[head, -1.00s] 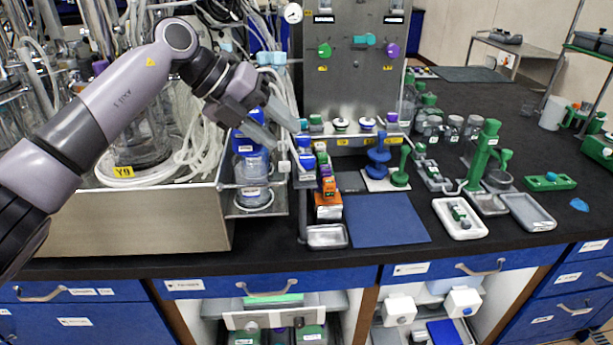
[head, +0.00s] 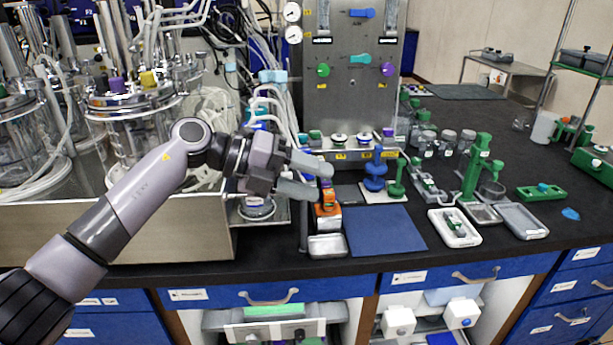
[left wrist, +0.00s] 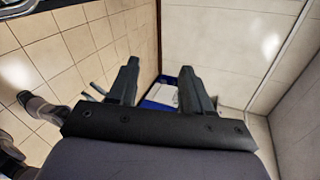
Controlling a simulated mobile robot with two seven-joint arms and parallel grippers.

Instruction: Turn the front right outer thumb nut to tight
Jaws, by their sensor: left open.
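My left gripper (head: 322,182) is open and empty in the head view, pointing right. Its fingertips appear in front of the small orange and white block stack (head: 327,214); I cannot tell whether they touch. In the left wrist view the two fingers (left wrist: 158,76) stand apart with nothing between them. A glass bioreactor vessel (head: 137,133) stands at the left with a metal lid carrying a purple knob (head: 117,85) and a yellow knob (head: 149,79). I cannot tell which part is the front right outer thumb nut. My right gripper is not in view.
A steel panel (head: 350,95) with coloured valves stands behind the gripper. A blue mat (head: 384,231) lies clear on the black bench. Trays, a green stand (head: 475,165) and jars occupy the right. Tubing hangs between vessel and panel.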

